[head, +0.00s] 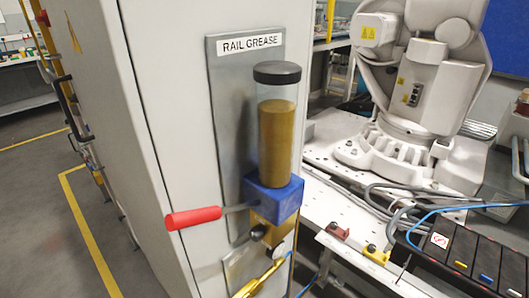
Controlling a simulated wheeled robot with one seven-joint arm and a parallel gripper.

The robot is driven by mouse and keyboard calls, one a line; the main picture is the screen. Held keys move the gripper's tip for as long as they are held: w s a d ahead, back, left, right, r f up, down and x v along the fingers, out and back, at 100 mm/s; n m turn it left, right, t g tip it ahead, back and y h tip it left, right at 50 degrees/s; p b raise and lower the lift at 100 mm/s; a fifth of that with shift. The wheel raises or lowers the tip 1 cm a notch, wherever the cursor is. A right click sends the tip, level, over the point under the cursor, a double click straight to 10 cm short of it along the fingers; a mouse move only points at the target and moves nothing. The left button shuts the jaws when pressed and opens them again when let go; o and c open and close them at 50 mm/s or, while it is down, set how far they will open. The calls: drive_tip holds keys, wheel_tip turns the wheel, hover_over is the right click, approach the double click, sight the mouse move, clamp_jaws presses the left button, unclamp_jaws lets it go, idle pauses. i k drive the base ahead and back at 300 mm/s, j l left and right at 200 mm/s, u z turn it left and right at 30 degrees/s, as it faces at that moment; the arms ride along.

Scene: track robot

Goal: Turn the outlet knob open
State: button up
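A grease dispenser labelled RAIL GREASE (250,44) is mounted on the side of a pale cabinet. Its clear cylinder (277,140) has a black cap and holds brown grease. Below it is a blue block (273,198) with a lever ending in a red handle (193,218) that points left. Under the block is a brass-coloured body (272,233) with a small dark round part (258,232) on its front, possibly the outlet knob; I cannot tell its setting. A pale rounded part (281,251) and a gold-coloured piece (258,280) show lower down. My gripper is not in view.
The pale cabinet (165,120) fills the left middle. A white robot arm (410,90) stands on a bench at right, with grey and blue cables (400,200) and a dark case (465,255) in front. Open floor with yellow lines (88,235) lies at left.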

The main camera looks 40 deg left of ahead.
sight(256, 233)
drive_tip(key=k+u, duration=0.15)
drive_tip(key=u, duration=1.05)
